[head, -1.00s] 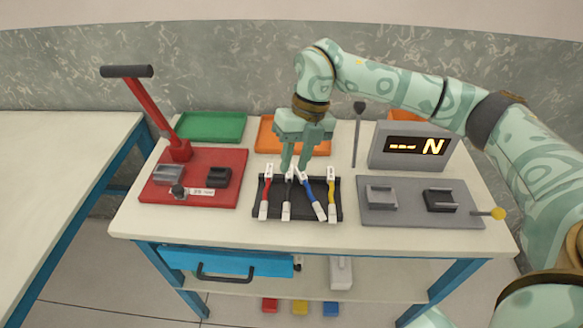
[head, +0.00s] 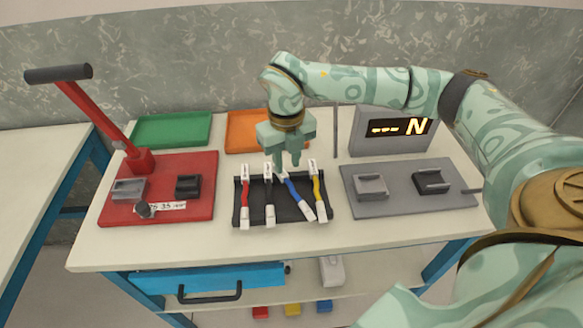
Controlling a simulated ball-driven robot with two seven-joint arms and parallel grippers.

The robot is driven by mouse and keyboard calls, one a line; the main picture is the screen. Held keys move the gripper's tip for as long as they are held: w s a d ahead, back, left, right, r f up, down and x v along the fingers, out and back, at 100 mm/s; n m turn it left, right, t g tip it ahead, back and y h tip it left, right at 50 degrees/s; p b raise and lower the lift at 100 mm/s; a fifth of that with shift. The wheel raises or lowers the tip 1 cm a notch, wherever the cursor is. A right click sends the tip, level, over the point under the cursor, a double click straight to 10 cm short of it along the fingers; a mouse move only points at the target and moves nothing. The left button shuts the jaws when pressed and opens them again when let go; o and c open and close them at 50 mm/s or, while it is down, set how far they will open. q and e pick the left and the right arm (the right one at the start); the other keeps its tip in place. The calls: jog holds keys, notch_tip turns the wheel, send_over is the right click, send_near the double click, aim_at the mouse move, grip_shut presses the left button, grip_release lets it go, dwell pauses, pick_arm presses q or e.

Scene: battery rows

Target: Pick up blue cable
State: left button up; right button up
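The blue cable (head: 293,191) lies at a slant in the black cable holder (head: 289,214), between the black and yellow cables. Its lower white connector shows near the holder's front edge; its upper connector is mostly hidden by my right gripper. My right gripper (head: 285,170) points down at the upper end of the blue cable, its fingers close together and seemingly shut on it. My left gripper is out of view.
A red cable (head: 245,189), a black cable (head: 268,193) and a yellow cable (head: 317,190) lie close beside it. A red press (head: 205,205) stands left, a grey plate (head: 400,202) right, and a display box (head: 366,145) behind.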

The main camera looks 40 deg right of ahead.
aim_at(287, 180)
jog(key=f+b, duration=0.1)
jog(key=f, duration=0.1)
jog(key=f+b, duration=0.1)
jog(key=f, duration=0.2)
jog(key=shift+s+a, duration=0.15)
jog(key=shift+s, duration=0.05)
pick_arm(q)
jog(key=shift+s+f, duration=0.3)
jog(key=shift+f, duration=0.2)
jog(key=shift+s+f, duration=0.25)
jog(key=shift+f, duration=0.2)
pick_arm(e)
jog(key=shift+r, duration=0.15)
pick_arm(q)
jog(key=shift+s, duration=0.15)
pick_arm(e)
grip_shut()
